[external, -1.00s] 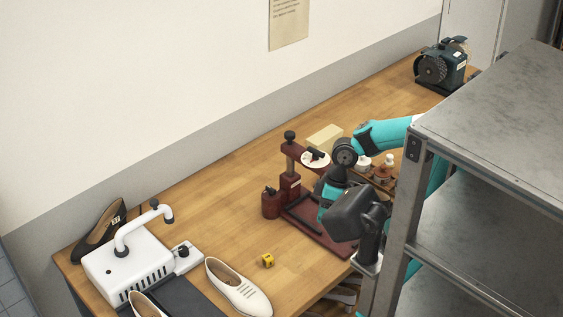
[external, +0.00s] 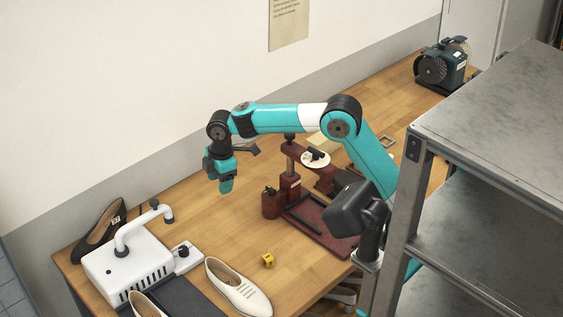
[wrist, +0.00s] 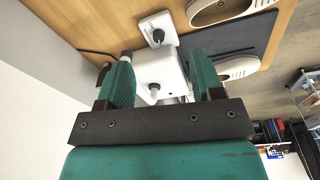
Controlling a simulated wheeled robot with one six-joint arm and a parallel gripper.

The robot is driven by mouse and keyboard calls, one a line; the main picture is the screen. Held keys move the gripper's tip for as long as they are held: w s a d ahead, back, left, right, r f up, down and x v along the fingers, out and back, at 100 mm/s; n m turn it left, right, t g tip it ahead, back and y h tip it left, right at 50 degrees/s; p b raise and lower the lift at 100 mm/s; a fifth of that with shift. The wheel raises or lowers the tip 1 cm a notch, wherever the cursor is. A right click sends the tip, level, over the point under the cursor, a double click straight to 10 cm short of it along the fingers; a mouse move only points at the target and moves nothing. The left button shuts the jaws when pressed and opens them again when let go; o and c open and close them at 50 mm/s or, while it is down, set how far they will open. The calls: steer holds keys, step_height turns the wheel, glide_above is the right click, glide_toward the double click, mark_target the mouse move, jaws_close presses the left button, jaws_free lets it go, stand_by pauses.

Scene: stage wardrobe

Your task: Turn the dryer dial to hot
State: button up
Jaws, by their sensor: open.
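The dryer is a white box (external: 128,273) with side slots and a bent white pipe, at the left end of the wooden table. Its black dial (external: 183,252) sits on a small white box at its right side. The wrist view also shows the dial (wrist: 158,36) near the top middle, beyond the fingertips. Its setting and markings are too small to read. My gripper (external: 226,186) is open and empty, above the table to the right of and higher than the dryer, fingers pointing down. In the wrist view its teal fingers (wrist: 160,70) stand apart, with the dryer behind them.
A dark red press (external: 320,228) with a white disc stands right of my gripper. A metal shelf (external: 500,110) stands at right. Table between dryer and press is mostly clear.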

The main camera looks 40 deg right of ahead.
steer(key=w+a+f+n, duration=0.2)
steer(key=w+a+f, duration=0.15)
steer(key=a, duration=0.35)
steer(key=n, duration=0.2)
glide_toward(184, 248)
steer(key=shift+h, duration=0.3)
steer(key=f, duration=0.3)
steer(key=f+p, duration=0.1)
steer(key=f, duration=0.2)
steer(key=f+p, duration=0.1)
steer(key=f, duration=0.2)
steer(key=shift+w+a+f, duration=0.25)
steer(key=shift+a, duration=0.05)
steer(key=c, duration=0.9)
